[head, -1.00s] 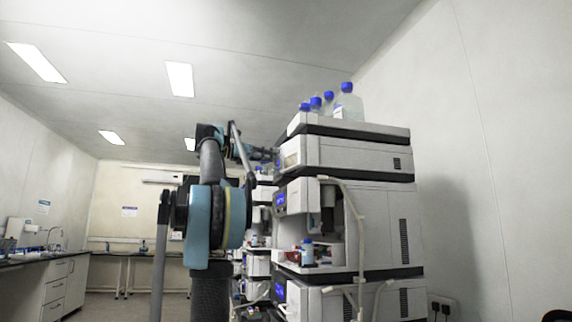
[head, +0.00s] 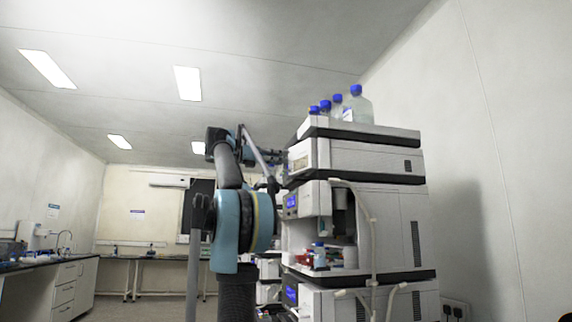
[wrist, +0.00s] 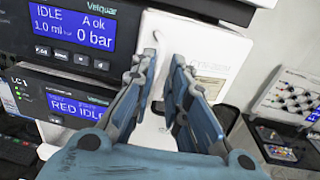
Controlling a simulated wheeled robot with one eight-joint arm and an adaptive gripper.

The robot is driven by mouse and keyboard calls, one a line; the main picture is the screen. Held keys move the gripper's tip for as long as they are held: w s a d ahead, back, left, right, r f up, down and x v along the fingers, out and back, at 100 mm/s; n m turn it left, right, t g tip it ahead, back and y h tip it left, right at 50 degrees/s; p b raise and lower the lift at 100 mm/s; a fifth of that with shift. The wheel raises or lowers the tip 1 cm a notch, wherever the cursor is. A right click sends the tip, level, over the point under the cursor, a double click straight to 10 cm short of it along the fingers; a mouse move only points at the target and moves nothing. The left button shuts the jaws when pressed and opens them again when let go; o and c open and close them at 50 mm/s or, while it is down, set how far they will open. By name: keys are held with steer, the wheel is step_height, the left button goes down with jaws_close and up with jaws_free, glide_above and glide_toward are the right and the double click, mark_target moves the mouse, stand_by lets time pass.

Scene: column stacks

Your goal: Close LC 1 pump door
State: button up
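In the wrist view, the pump module's blue display (wrist: 72,28) reads IDLE and 0 bar at the upper left. A white door panel (wrist: 210,38) with faint print lies to its right, beyond my fingers; I cannot tell how far open it stands. My gripper (wrist: 163,68) is open, its two blue fingers apart and reaching toward this panel, with nothing clearly between them. I cannot tell whether the fingertips touch it. In the head view, my arm reaches to the instrument stack (head: 372,232); the gripper is not clear there.
A bench (head: 62,280) runs along the left, with open floor between.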

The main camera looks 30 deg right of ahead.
steer(key=w+a+t, duration=0.1)
steer(key=w+a, duration=0.1)
steer(key=a, duration=1.3)
steer(key=shift+w+n, duration=0.35)
steer(key=shift+n, duration=0.05)
steer(key=shift+c, duration=0.4)
